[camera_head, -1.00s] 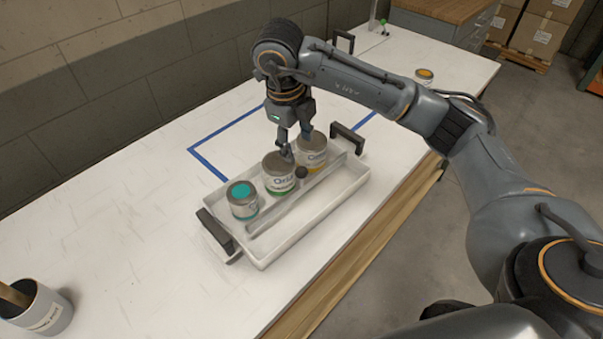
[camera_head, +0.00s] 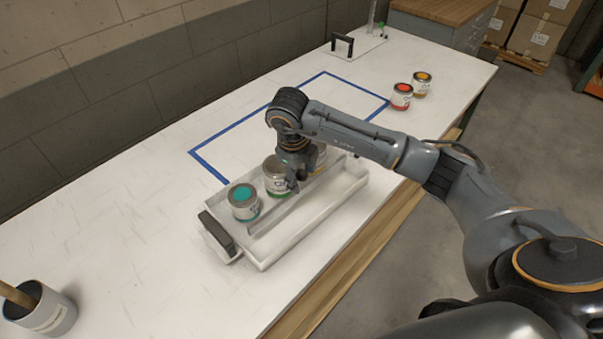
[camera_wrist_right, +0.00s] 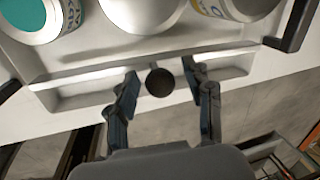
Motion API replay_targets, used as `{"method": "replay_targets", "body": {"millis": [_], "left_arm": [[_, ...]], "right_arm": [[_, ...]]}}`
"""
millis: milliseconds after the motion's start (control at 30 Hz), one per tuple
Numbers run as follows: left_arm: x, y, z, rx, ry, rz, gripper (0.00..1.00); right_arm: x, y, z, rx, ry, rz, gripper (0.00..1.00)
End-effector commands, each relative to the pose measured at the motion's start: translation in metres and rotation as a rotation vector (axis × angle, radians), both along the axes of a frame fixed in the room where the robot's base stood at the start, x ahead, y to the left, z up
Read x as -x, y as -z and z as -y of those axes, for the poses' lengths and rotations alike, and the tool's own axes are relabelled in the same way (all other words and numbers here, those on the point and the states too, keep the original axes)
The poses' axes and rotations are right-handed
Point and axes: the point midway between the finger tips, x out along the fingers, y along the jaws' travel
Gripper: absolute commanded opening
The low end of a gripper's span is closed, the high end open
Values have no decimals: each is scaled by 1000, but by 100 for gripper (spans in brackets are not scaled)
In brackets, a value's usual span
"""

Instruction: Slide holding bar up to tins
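The white tray (camera_head: 283,244) stands on the table with three tins in a row along its far side. The teal-topped tin (camera_head: 243,201) is at the left, a grey-lidded tin with a green band (camera_head: 275,178) is in the middle, and a yellow-banded tin (camera_head: 319,158) is at the right, partly hidden by my arm. The holding bar (camera_wrist_right: 100,78) runs along the tray in front of the tins, with a dark round knob (camera_wrist_right: 159,82). My right gripper (camera_wrist_right: 160,78) is open, its fingers either side of the knob with gaps. My left gripper is not in view.
Red (camera_head: 401,96) and orange (camera_head: 422,84) tins stand at the back right of the table. A blue tape outline (camera_head: 212,136) lies behind the tray. A grey pot (camera_head: 46,312) is at the front left. The tray has dark end handles (camera_head: 216,234).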

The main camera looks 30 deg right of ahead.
Motion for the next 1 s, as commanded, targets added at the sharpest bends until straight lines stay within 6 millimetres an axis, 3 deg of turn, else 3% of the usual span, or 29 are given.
{"method": "replay_targets", "body": {"millis": [33,200,267,467,700,1000], "left_arm": [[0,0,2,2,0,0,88],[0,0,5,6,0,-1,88],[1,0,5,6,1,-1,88],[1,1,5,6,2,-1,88],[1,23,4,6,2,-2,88],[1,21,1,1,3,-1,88]], "right_arm": [[0,0,0,0,0,0,44],[0,0,0,0,0,0,9],[0,0,0,0,0,0,0],[-1,0,0,-1,1,1,0],[-23,3,-7,0,1,5,0],[-26,-1,-7,-1,1,1,0]]}}
